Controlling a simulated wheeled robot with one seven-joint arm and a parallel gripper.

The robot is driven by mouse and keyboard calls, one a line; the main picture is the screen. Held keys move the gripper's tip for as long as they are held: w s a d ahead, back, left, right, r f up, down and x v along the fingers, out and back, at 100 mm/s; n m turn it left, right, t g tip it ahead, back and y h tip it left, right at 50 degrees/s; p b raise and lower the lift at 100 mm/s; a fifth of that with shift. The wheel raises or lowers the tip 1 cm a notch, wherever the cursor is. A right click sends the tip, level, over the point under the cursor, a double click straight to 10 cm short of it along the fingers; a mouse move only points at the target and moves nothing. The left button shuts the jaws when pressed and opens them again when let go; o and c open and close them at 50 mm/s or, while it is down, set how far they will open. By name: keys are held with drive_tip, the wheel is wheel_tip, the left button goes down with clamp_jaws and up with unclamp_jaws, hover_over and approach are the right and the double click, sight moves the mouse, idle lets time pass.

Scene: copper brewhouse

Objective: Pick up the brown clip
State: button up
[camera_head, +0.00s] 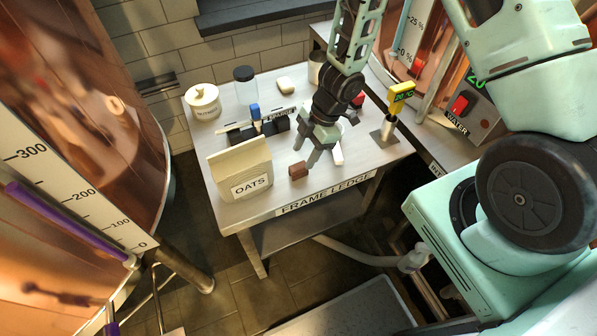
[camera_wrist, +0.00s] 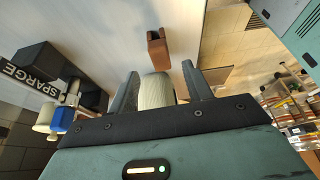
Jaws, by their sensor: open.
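The brown clip (camera_head: 298,171) is a small brown block lying on the table near its front edge, right of the oats bag. It also shows in the wrist view (camera_wrist: 158,47), beyond my fingertips and roughly centred between them. My gripper (camera_head: 306,153) is open and points down over the table, just behind and above the clip, apart from it. Its two spread fingers show in the wrist view (camera_wrist: 160,72). A pale ribbed object (camera_wrist: 157,90) appears between the fingers there, partly hidden by the gripper body; I cannot tell whether it is touched.
The oats bag (camera_head: 243,172) stands left of the clip. A dark rack with the SPARGE label (camera_head: 274,118), a white lidded tub (camera_head: 203,103) and a jar (camera_head: 245,88) are behind. A white stick-like piece (camera_head: 338,153) and a yellow-headed gauge (camera_head: 400,95) are to the right.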

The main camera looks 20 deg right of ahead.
sight(299, 166)
drive_tip(key=b+x, duration=0.2)
drive_tip(key=x, duration=0.4)
drive_tip(key=shift+s+d+b, duration=0.1)
drive_tip(key=shift+b, duration=0.3)
drive_tip(key=c, duration=1.1)
